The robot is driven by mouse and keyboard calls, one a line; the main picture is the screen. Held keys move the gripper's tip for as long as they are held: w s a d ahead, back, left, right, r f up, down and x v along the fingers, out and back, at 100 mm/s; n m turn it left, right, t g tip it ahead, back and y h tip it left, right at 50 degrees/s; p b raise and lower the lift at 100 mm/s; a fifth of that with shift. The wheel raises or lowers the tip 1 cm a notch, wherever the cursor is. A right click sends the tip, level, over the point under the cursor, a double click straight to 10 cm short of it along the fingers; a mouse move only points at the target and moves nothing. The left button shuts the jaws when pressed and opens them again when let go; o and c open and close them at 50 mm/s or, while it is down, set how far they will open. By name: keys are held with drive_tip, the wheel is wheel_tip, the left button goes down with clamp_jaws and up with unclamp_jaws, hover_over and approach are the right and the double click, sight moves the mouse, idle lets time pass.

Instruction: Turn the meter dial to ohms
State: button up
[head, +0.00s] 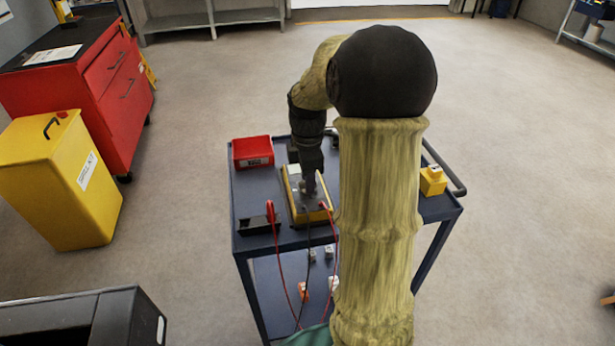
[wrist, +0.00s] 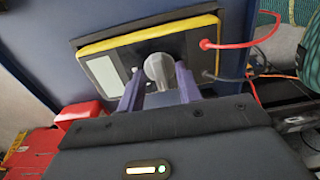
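The meter (head: 326,212) is a yellow-edged box lying on the blue cart top, and my gripper (head: 309,187) points down over it. In the wrist view the meter (wrist: 92,45) fills the upper middle, with a pale display at its left. Its grey dial (wrist: 158,68) sits between my two purple fingers (wrist: 159,88). The fingers are apart, with a visible gap on each side of the dial. I cannot tell how far down they reach beside it. The dial's markings and its setting are not readable.
A red bin (head: 252,152) stands behind the meter at left. A black holder (head: 256,226) with a red probe (head: 270,212) is at front left. A yellow box (head: 432,181) sits at the cart's right. Red and black leads hang over the front edge.

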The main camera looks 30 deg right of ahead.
clamp_jaws()
drive_tip(key=shift+r+m+p, duration=0.1)
drive_tip(key=shift+m+p, duration=0.2)
drive_tip(key=shift+p, duration=0.1)
drive_tip(key=m+p, duration=0.3)
drive_tip(key=shift+r, duration=0.15)
drive_tip(key=m+p, duration=0.3)
drive_tip(key=m, duration=0.2)
drive_tip(key=shift+m+p, duration=0.3)
drive_tip(key=shift+p, duration=0.05)
drive_tip(key=m+p, duration=0.2)
drive_tip(key=m, duration=0.2)
drive_tip(key=shift+m+p, duration=0.3)
drive_tip(key=shift+f+m+p, duration=0.2)
drive_tip(key=shift+m+p, duration=0.8)
drive_tip(key=shift+m, duration=1.1)
